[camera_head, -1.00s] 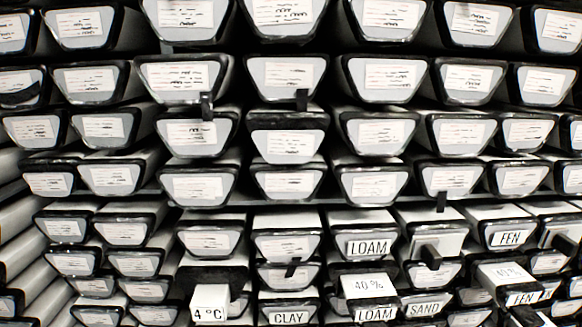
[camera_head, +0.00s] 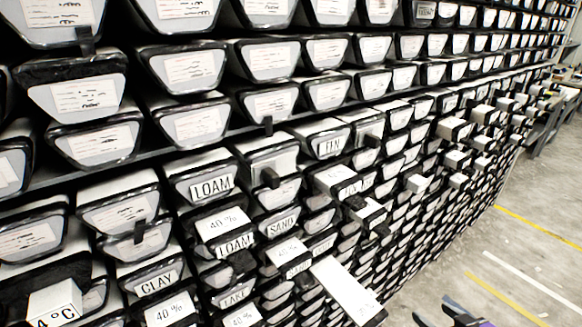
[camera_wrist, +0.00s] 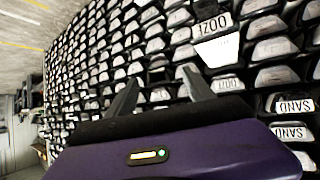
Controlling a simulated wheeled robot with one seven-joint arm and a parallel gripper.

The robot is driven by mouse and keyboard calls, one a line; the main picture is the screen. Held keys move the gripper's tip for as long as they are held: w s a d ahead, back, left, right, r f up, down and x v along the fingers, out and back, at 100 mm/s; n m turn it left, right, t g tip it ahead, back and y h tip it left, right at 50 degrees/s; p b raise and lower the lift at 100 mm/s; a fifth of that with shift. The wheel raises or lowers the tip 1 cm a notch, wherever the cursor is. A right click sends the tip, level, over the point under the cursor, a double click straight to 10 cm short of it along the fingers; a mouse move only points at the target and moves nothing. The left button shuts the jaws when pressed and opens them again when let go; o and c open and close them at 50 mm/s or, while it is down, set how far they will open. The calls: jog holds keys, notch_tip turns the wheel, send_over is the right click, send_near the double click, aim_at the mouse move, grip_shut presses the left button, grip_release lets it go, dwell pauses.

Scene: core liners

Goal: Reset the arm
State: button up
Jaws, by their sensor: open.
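My gripper (camera_wrist: 158,85) is in the wrist view, with its two grey fingers spread apart and nothing between them. Its purple body fills the bottom of that view. The fingers point toward a wall of stacked core liners (camera_wrist: 105,45), and I cannot tell how far off it is. In the head view, a small dark and purplish part of my arm shows at the bottom edge, right of the middle, over the floor. The rest of the arm is outside that view.
A rack of core liners (camera_head: 197,124) fills the left and middle of the head view, with labels such as LOAM, SAND and CLAY. Several liners stick out, including a long pale one (camera_head: 345,287). Grey floor (camera_head: 520,225) with yellow and white lines is open at the right.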

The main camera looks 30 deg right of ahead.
jog(key=s+a+r+t+b, duration=0.1)
jog(key=s+a+r+t, duration=0.15)
jog(key=a, duration=0.45)
jog(key=s+a+r+n+t, duration=0.1)
jog(key=a+r, duration=0.3)
jog(key=a, duration=0.3)
jog(key=s+a+r+t+b, duration=0.1)
jog(key=a+r+t, duration=0.15)
jog(key=a, duration=0.45)
jog(key=s+a+n+g+y, duration=0.1)
jog(key=s+a+n+y, duration=0.2)
jog(key=s+a+y, duration=0.2)
jog(key=s+a, duration=0.2)
jog(key=a, duration=0.2)
jog(key=shift+f, duration=0.35)
